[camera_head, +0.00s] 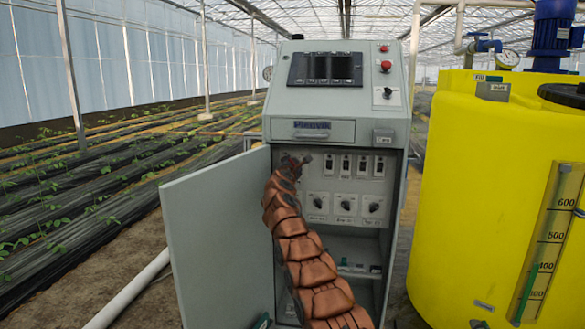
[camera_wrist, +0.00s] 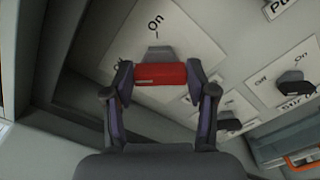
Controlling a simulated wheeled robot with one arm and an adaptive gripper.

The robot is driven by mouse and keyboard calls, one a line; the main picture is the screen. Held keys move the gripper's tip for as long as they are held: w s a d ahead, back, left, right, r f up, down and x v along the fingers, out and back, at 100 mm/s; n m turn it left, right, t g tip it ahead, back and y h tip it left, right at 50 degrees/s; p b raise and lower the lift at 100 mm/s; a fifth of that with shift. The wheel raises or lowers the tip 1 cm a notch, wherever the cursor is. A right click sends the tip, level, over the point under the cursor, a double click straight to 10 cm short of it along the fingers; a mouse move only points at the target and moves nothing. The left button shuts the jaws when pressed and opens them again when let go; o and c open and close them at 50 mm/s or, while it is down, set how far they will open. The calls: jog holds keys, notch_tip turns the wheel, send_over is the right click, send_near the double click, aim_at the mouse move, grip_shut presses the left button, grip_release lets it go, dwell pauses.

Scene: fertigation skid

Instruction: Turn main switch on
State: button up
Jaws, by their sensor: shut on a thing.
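The main switch shows in the wrist view as a red handle (camera_wrist: 160,74) with a grey tab above it, on a pale plate (camera_wrist: 190,35) marked "On". My gripper (camera_wrist: 159,80) has one finger at each end of the red handle and is shut on it. The handle lies nearly level across the wrist picture, below the "On" mark. In the head view my gripper (camera_head: 299,161) is at the upper left inside the open cabinet (camera_head: 346,237) and hides most of the switch.
The cabinet door (camera_head: 218,240) stands open at the left. Several small switches (camera_head: 362,165) sit right of my gripper, with rotary knobs (camera_head: 345,205) below. In the wrist view, a dark switch (camera_wrist: 290,84) marked Off and On is close by. A yellow tank (camera_head: 480,200) stands at right.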

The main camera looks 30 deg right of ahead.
jog(key=shift+f+m+p, duration=0.15)
jog(key=shift+m+p, duration=0.3)
jog(key=shift+m, duration=3.85)
jog(key=shift+f+m+p, duration=0.1)
jog(key=shift+m+p, duration=0.3)
jog(key=shift+m, duration=3.9)
jog(key=o, duration=1.2)
jog(key=shift+c, duration=0.2)
jog(key=shift+f, duration=0.15)
